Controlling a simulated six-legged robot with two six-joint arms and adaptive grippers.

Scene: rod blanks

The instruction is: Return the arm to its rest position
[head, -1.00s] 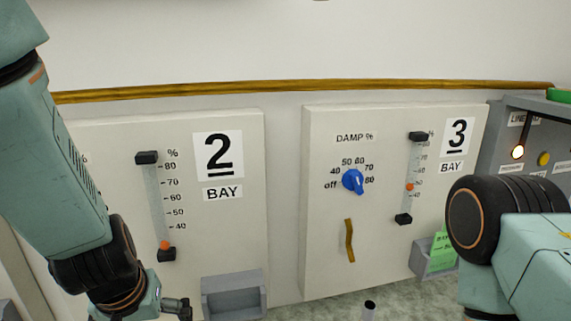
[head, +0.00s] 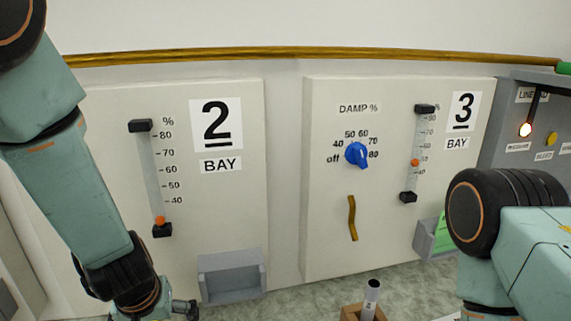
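My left arm comes in from the left edge. Its gripper (head: 186,309) shows only in part at the bottom edge, below the bay 2 panel, and its fingertips are not clear. My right arm stands at the lower right in front of the bay 3 panel. Its gripper is outside the picture. A grey rod (head: 371,298) stands upright, slightly tilted, in a brown wooden holder (head: 351,312) at the bottom edge, apart from both arms.
The bay 2 panel (head: 240,130) has a slider with an orange marker (head: 160,221) and a grey bin (head: 232,277). The bay 3 panel (head: 320,200) has a blue knob (head: 356,154), a slider and another grey bin (head: 424,241). A control box (head: 510,120) is at right.

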